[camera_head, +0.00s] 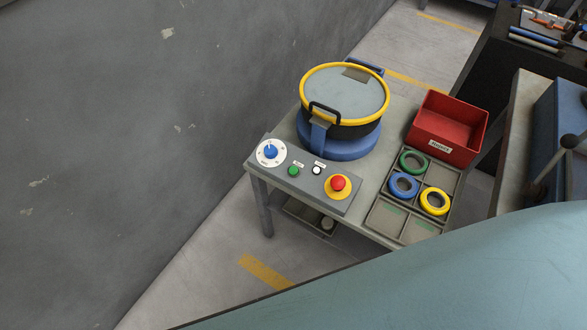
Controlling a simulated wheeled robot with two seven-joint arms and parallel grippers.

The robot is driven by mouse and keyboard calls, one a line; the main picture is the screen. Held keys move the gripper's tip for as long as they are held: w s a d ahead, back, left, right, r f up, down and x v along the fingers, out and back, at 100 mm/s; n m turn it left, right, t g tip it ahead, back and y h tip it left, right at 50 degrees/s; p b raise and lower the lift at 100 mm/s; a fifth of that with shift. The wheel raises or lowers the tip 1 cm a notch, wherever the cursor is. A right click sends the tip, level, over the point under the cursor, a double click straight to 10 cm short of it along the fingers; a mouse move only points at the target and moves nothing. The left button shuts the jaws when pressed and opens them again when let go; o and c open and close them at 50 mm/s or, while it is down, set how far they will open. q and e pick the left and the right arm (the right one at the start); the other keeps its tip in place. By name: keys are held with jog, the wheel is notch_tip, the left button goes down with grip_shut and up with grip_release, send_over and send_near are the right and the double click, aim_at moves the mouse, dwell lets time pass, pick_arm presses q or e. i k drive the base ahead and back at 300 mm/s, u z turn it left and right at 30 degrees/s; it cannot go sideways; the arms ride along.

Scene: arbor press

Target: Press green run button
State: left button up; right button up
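The green run button (293,170) sits on a grey control panel (262,178) along the front of a small grey table. To its left is a white dial with a blue knob (270,152). To its right are a small white button (316,170) and a red mushroom button (338,182) on a yellow ring. The label above the green button is too small to read. Neither of my grippers shows in the head view.
Behind the panel stands a round blue machine with a yellow-rimmed lid (345,90). A red bin (448,122) and a tray (386,218) with green, blue and yellow rings stand right. A grey wall is left. A large blue-grey surface fills the lower right.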

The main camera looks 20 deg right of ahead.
aim_at(294, 170)
jog(key=u, duration=1.1)
jog(key=i, duration=1)
jog(key=z, duration=2.85)
